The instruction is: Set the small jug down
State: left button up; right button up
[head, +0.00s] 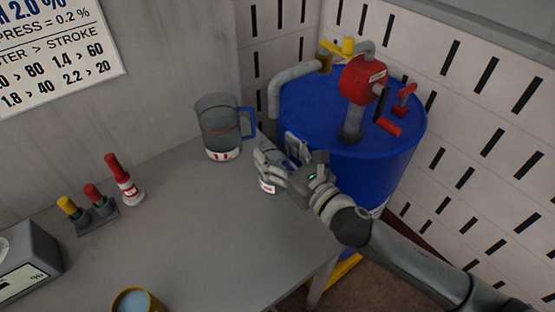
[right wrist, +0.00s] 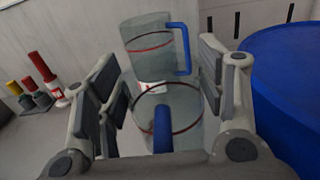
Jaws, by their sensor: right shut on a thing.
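The small jug (head: 268,186) is clear, with a red and white label low on its side. It is mostly hidden by my right gripper (head: 279,167) in the head view. In the right wrist view the small jug (right wrist: 183,103) sits between the fingers of my right gripper (right wrist: 160,82), with a red ring and a blue handle towards the camera. The gripper is shut on it. The jug looks upright at the table's right edge area; I cannot tell whether its base touches the grey table (head: 200,235). My left gripper is not in view.
A larger clear jug (head: 218,130) with a blue handle stands just behind. A blue drum (head: 310,110) with a red pump (head: 362,80) is at right. Red-topped bottle (head: 124,180), small rack (head: 95,215), grey scale (head: 28,265) and yellow-rimmed cup (head: 137,300) stand left. The table's middle is clear.

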notch_tip(320, 180, down, 2)
jog(key=shift+f, duration=0.1)
jog(key=shift+f, duration=0.15)
jog(key=o, duration=1.2)
